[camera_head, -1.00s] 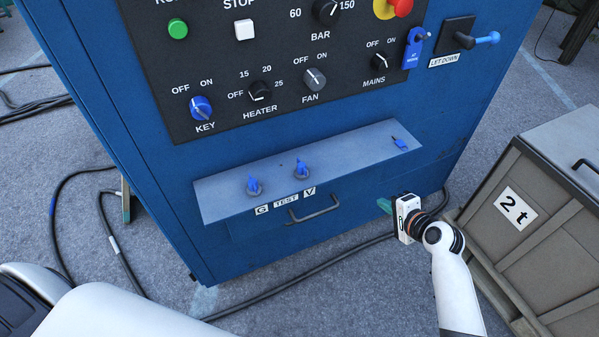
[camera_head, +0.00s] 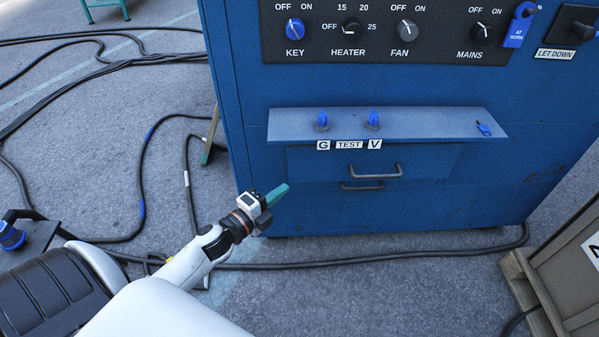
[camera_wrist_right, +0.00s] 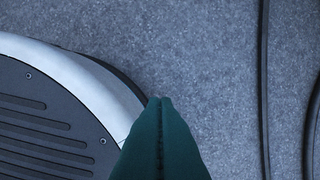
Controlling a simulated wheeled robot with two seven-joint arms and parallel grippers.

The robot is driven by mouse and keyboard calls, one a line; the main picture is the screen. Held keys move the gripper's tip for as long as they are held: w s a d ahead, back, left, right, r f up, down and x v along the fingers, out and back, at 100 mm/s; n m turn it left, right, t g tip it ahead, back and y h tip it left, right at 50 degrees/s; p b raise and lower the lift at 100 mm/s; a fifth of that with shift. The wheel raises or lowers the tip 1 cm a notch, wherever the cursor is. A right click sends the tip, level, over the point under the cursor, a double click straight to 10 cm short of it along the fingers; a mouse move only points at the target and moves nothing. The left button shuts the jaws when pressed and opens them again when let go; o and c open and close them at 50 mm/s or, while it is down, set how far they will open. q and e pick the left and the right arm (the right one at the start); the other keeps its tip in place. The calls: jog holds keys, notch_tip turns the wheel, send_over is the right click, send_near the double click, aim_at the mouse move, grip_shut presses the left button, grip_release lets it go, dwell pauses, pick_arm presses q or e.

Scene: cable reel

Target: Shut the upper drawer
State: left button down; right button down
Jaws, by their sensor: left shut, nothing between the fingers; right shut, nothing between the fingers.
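The upper drawer (camera_head: 320,164) is in the blue cabinet, under the ledge with the G, TEST and V labels. Its front seems to stand out a little; how far I cannot tell. Its dark handle (camera_head: 376,176) hangs just above a second, lower handle (camera_head: 362,187). My left gripper (camera_head: 281,193) is shut and empty, in front of the cabinet, below and left of the drawer front in the head view. My right gripper (camera_wrist_right: 160,101) is shut and empty, over bare floor in the right wrist view, and out of the head view.
The ledge (camera_head: 440,122) with blue valves overhangs the drawer. Black cables (camera_head: 430,257) run on the floor before the cabinet and to its left. A wooden-framed crate (camera_head: 560,270) stands at the right. My own base fills the left of the right wrist view.

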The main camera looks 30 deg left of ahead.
pick_arm(q)
send_near(315, 153)
jog(key=w+d, duration=0.2)
jog(key=d, duration=0.1)
jog(key=w, duration=0.1)
jog(key=w+a, duration=0.1)
jog(key=w, duration=0.1)
jog(key=shift+a+b, duration=0.25)
jog(key=shift+b, duration=0.05)
jog(key=shift+w+a, duration=0.2)
jog(key=shift+w, duration=0.15)
pick_arm(e)
jog(key=shift+w+a+r, duration=0.2)
jog(key=shift+w+r, duration=0.7)
jog(key=shift+w, duration=0.05)
jog(key=shift+s, duration=0.2)
